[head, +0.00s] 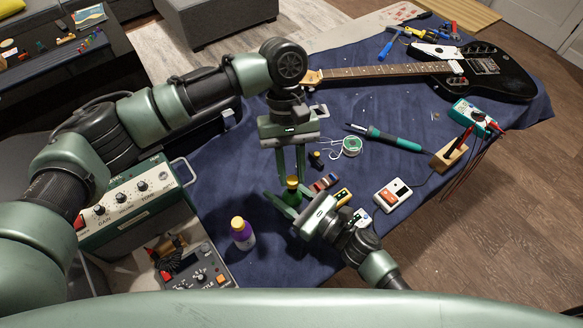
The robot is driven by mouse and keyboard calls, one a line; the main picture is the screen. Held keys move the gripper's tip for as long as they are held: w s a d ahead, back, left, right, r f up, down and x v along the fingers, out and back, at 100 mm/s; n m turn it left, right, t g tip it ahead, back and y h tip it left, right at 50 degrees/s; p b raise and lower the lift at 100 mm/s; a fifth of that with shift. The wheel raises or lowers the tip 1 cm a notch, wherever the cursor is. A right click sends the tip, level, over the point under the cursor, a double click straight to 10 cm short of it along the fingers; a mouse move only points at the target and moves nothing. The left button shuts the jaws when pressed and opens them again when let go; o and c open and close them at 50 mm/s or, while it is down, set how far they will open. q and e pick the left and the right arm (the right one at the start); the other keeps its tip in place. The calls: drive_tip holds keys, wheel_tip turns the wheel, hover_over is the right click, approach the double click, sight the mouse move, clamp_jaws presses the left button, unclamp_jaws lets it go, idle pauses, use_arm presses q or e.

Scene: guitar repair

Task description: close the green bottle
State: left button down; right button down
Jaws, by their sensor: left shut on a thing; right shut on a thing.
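The green bottle (292,196) stands near the middle of the blue-covered table, mostly hidden by my grippers. A yellow cap (293,182) is at its top; I cannot tell if it is seated or loose. My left gripper (290,178) points down from above, with its fingers shut on the yellow cap. My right gripper (283,202) reaches in from the lower right, with its fingers on both sides of the green bottle, shut on it.
A purple-and-white bottle with a yellow cap (242,234) stands at the lower left. Small pedals (342,197), a soldering iron (385,137) and a white box (392,194) lie to the right. A black guitar (490,75) lies at the back right. An amplifier (135,207) stands left.

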sight(292, 201)
use_arm(q)
drive_tip(key=shift+f, duration=0.1)
drive_tip(key=shift+f, duration=0.75)
drive_tip(key=shift+f, duration=0.6)
idle(0.3)
